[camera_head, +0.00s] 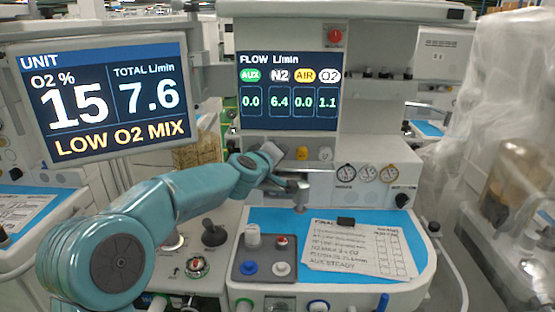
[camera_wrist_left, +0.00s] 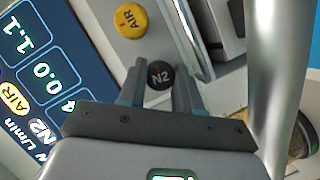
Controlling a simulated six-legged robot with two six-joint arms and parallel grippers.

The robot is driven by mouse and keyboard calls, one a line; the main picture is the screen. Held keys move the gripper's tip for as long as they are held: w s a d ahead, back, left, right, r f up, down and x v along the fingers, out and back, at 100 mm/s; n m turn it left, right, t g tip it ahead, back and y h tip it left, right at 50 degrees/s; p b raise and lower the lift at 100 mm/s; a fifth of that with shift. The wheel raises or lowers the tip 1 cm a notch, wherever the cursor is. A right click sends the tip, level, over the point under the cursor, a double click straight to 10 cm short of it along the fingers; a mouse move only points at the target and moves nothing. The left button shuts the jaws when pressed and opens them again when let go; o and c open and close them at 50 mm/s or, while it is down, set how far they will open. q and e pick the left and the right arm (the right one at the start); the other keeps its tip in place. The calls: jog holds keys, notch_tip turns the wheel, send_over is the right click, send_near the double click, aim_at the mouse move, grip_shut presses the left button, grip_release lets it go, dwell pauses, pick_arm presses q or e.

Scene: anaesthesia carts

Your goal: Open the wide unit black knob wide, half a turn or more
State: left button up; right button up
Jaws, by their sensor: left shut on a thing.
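The black knob marked N2 (camera_wrist_left: 160,76) sits on the panel beside the display in the left wrist view. My left gripper (camera_wrist_left: 160,92) has one finger on each side of it and is shut on it. In the head view my left arm reaches up to the panel below the flow display, and its wrist and hand hide the black knob. The flow display (camera_head: 288,90) reads N2 6.4, AIR 0.0, O2 1.1 and AUX 0.0. The unit screen (camera_head: 108,95) reads O2 15 %, total 7.6 and LOW O2 MIX. My right gripper is out of view.
The yellow AIR knob (camera_wrist_left: 131,20) is close to the N2 knob; it also shows in the head view (camera_head: 325,154). Several gauges (camera_head: 367,173) are to the right. A blue work surface (camera_head: 405,288) below holds a printed sheet (camera_head: 362,250) and small items.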

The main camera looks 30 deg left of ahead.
pick_arm(q)
jog(key=o, duration=1)
jog(key=shift+o, duration=0.2)
jog(key=p+v, duration=0.1)
jog(key=v, duration=1.5)
jog(key=shift+s, duration=0.2)
jog(key=shift+d+r, duration=0.1)
